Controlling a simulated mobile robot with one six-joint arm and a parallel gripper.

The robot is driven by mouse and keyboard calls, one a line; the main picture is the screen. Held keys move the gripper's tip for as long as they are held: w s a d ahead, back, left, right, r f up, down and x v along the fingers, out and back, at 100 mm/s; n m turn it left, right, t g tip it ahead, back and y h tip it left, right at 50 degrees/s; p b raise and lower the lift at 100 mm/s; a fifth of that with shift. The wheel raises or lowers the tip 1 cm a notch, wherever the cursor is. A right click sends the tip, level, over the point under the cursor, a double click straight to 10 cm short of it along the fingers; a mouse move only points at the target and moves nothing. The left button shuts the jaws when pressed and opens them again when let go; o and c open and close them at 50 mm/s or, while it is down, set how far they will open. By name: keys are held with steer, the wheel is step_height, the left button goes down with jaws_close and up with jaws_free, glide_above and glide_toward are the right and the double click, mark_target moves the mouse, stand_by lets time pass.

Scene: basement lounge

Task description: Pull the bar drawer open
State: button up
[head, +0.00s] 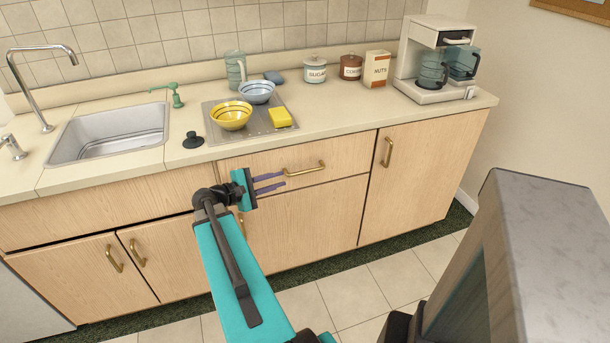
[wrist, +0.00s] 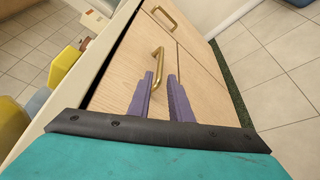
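The bar drawer (head: 262,163) is a light wood front under the counter, and looks flush with the cabinet. Its brass bar handle (head: 304,168) is to the right of my gripper (head: 284,179). The gripper's two purple fingers are parallel with a gap between them, pointing toward the handle. In the wrist view the handle (wrist: 161,54) shows just past the fingertips (wrist: 162,74), close to the left finger. The fingers are open and hold nothing. I cannot tell whether they touch the handle; the left finger partly hides its near end.
The counter (head: 340,115) above holds a tray with a yellow bowl (head: 231,116), a blue bowl and a sponge, plus canisters and a coffee maker (head: 435,60). A cupboard door with its own handle (head: 388,152) is to the right. The tiled floor (head: 370,290) in front is clear.

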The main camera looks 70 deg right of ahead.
mark_target(303, 172)
steer(key=p+x, duration=0.1)
steer(key=x, duration=1.2)
steer(key=shift+s+d+f+p, duration=0.1)
steer(key=shift+s+d+p, duration=0.1)
steer(key=shift+p, duration=0.15)
jaws_close()
